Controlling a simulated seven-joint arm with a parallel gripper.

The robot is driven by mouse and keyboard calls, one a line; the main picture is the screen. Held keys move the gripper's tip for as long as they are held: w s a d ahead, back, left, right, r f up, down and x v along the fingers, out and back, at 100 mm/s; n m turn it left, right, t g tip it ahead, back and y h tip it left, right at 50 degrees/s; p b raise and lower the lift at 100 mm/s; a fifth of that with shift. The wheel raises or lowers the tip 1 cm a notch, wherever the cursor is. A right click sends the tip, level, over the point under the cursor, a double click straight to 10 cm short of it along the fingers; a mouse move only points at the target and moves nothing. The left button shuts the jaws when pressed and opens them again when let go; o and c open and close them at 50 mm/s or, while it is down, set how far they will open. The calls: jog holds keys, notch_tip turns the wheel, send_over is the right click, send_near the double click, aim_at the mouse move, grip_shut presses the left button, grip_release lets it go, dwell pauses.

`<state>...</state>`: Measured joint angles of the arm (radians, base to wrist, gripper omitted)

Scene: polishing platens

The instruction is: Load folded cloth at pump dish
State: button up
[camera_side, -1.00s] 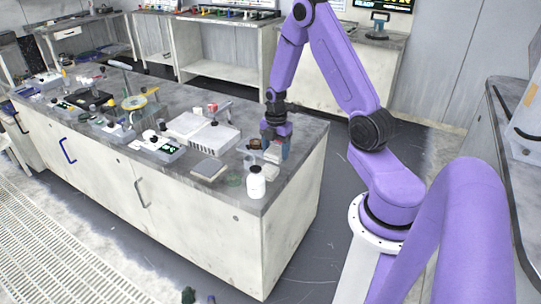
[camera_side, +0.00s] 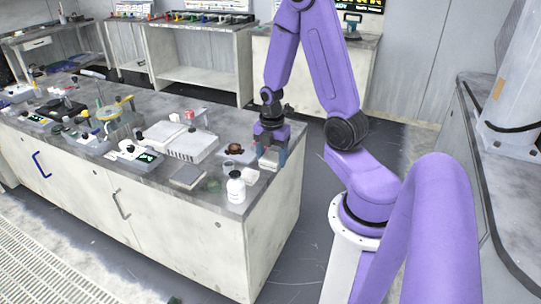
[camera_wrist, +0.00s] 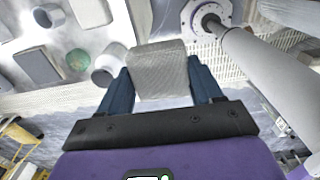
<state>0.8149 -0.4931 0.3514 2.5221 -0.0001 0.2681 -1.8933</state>
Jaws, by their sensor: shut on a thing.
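My gripper (camera_side: 269,157) is shut on a folded grey cloth (camera_wrist: 160,70), above the right end of the bench in the side view. The cloth sits between the two blue fingers in the wrist view; in the side view only a small pale part of it shows low between them. A greenish round dish (camera_side: 212,185) lies on the bench by the front edge, left of the white bottle, and also shows in the wrist view (camera_wrist: 78,61). I cannot tell whether it is the pump dish. The cloth is apart from this dish.
A white bottle (camera_side: 236,189) stands near the bench corner, with a clear cup (camera_side: 228,166) behind it. A grey square block (camera_side: 188,177) and a white ribbed box (camera_side: 191,146) lie to the left. A dark brown round item (camera_side: 235,149) is left of my gripper.

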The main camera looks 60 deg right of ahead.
jog(key=shift+o, duration=1.2)
jog(key=shift+c, duration=0.7)
send_near(235, 174)
jog(key=shift+f, duration=2.75)
jog(key=shift+f, duration=1.05)
jog(key=shift+r, duration=3.55)
